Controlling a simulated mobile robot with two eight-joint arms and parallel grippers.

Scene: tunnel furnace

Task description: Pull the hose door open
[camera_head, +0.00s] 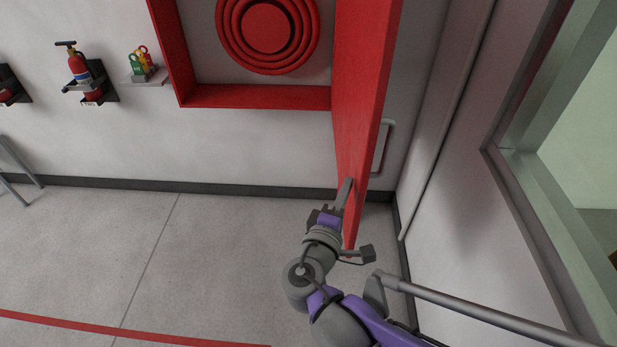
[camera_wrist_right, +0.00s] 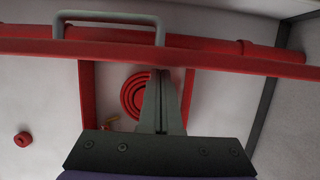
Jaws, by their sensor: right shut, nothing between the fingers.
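The red hose door (camera_head: 362,90) stands swung out from the red hose cabinet (camera_head: 255,97) on the wall. A grey handle (camera_head: 383,146) shows on the door's right side. Inside the cabinet is a coiled red hose reel (camera_head: 267,28). My right gripper (camera_head: 346,190) is shut and empty, at the lower left face of the door, on its inner side. In the right wrist view the shut fingers (camera_wrist_right: 161,85) point towards the cabinet, with the door's red edge (camera_wrist_right: 225,59) crossing behind them and the handle (camera_wrist_right: 110,17) beyond. Contact with the door is unclear. My left gripper is not in view.
Fire extinguishers (camera_head: 80,68) and a small shelf with coloured items (camera_head: 143,65) are on the wall to the left. A grey rail (camera_head: 490,315) and a window frame (camera_head: 540,200) are at the right. The floor at left is mostly clear.

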